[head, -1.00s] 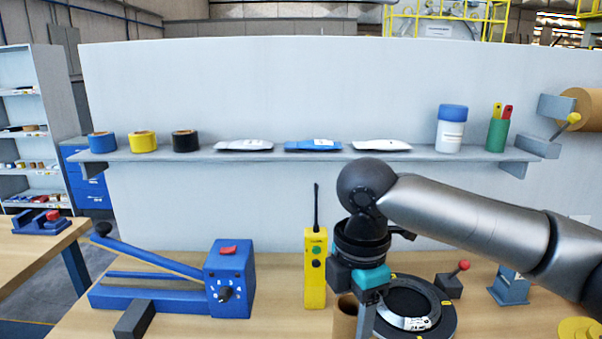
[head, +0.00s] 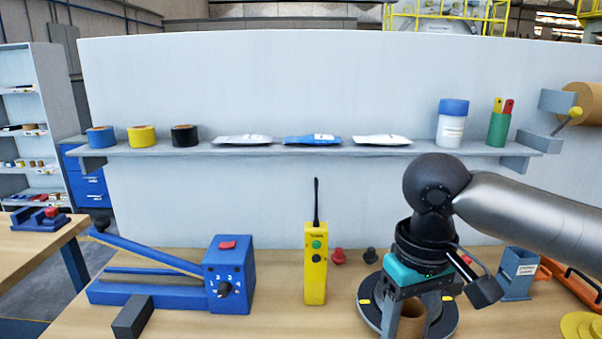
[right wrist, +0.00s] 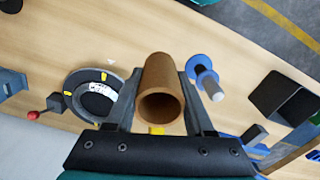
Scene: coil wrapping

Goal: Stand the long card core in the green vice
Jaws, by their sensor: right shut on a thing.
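The brown card core (head: 411,322) is between the fingers of my right gripper (head: 414,318), low at the right of the bench in the head view. In the right wrist view the core (right wrist: 162,75) is a hollow tube with its open end towards the camera, and my right gripper's fingers (right wrist: 160,88) are shut on its two sides. In the head view the core overlaps the black round turntable; I cannot tell how high above the bench it is. I cannot make out a green vice in either view. My left gripper is not in view.
The black turntable (head: 370,310) lies below my right gripper. A yellow remote (head: 315,268) and a blue lever device (head: 229,277) stand to the left. A grey-blue holder (head: 516,275) stands to the right. A blue spool (right wrist: 203,74) shows in the right wrist view.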

